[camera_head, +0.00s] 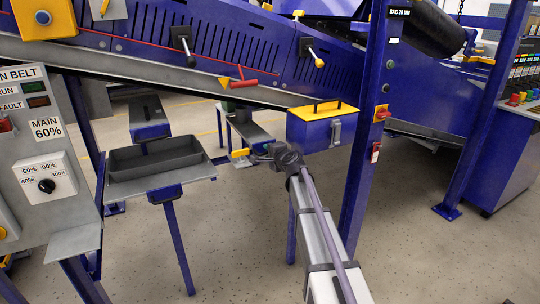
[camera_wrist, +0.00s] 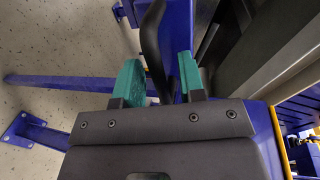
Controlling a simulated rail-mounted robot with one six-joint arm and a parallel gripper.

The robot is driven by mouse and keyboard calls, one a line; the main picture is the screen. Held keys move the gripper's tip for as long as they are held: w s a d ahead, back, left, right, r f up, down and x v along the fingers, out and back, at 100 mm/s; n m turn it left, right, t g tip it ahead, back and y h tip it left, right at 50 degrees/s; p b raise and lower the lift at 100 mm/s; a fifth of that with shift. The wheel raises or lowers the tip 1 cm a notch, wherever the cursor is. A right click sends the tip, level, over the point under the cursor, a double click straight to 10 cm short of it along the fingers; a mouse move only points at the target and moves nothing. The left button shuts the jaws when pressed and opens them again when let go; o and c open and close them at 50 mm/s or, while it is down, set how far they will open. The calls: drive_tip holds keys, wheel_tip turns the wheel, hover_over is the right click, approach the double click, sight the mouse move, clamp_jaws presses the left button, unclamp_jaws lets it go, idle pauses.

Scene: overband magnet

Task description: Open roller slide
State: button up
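My gripper (camera_head: 256,154) is below the blue sloping conveyor frame, left of a blue box with a yellow top (camera_head: 320,125). A small yellow piece (camera_head: 240,153) shows beside its tip. In the wrist view the two teal fingers (camera_wrist: 160,78) are spread apart. A dark curved bar (camera_wrist: 154,45) runs between them, close to the left finger, with blue visible toward the right finger. Its lower part is hidden by the gripper body. I cannot tell for sure which part is the roller slide, or whether the bar belongs to it.
A grey tray (camera_head: 155,163) sits on a small stand to the left. A control panel (camera_head: 35,160) stands at far left. A blue post (camera_head: 365,140) rises right of the box. The floor (camera_head: 425,190) is open at right. Levers (camera_head: 311,53) stick out above.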

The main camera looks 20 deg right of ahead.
drive_tip(key=shift+c, duration=0.4)
clamp_jaws()
drive_tip(key=shift+s, duration=0.1)
